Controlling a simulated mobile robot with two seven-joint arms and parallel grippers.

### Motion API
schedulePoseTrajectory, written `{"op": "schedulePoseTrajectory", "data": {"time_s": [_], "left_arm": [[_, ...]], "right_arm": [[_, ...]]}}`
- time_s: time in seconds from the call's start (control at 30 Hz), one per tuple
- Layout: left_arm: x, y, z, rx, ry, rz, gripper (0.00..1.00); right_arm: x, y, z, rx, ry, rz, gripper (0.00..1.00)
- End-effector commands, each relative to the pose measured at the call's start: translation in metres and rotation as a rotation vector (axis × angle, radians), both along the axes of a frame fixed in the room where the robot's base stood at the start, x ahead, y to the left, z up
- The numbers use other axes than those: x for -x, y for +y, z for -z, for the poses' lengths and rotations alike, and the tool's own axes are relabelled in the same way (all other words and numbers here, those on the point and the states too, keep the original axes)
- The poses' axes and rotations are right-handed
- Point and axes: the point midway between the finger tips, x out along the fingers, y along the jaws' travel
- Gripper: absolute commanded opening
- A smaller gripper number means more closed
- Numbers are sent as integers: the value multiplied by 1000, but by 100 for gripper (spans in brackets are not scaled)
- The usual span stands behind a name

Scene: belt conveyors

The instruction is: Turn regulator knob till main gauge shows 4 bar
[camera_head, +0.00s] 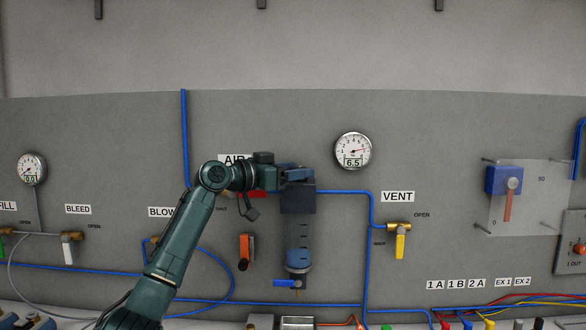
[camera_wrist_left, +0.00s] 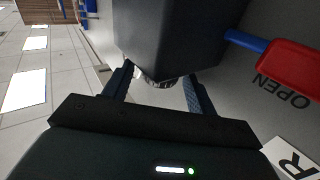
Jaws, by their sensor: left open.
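The main gauge (camera_head: 353,150) is a round white dial on the grey panel, with a readout of 6.5. The regulator is a dark block (camera_head: 298,201) with a clear bowl below it, left of and below the gauge. My left gripper (camera_head: 297,174) is at the top of this block. In the left wrist view the block (camera_wrist_left: 170,40) fills the upper middle. A ribbed silvery regulator knob (camera_wrist_left: 158,83) shows below it, between the open fingers of my left gripper (camera_wrist_left: 160,88). I cannot tell whether the fingers touch it. The head view hides the knob. My right gripper is not in view.
A red handle (camera_wrist_left: 287,68) is close by in the left wrist view. An orange lever (camera_head: 244,250) hangs left of the bowl. A yellow VENT valve (camera_head: 400,245) is to the right. Blue tubing (camera_head: 345,191) runs along the panel. A second gauge (camera_head: 32,168) is far left.

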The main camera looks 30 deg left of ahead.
Motion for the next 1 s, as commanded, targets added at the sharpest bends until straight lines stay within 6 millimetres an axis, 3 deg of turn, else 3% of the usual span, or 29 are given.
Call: {"op": "schedulePoseTrajectory", "data": {"time_s": [0.13, 0.67, 1.0], "left_arm": [[0, 0, 0, 0, 0, 0, 57], [0, 0, 0, 0, 0, 0, 14], [1, -1, -1, -3, -1, -46, 13]], "right_arm": [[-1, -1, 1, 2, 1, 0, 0], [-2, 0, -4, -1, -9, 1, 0], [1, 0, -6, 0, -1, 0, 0]]}}
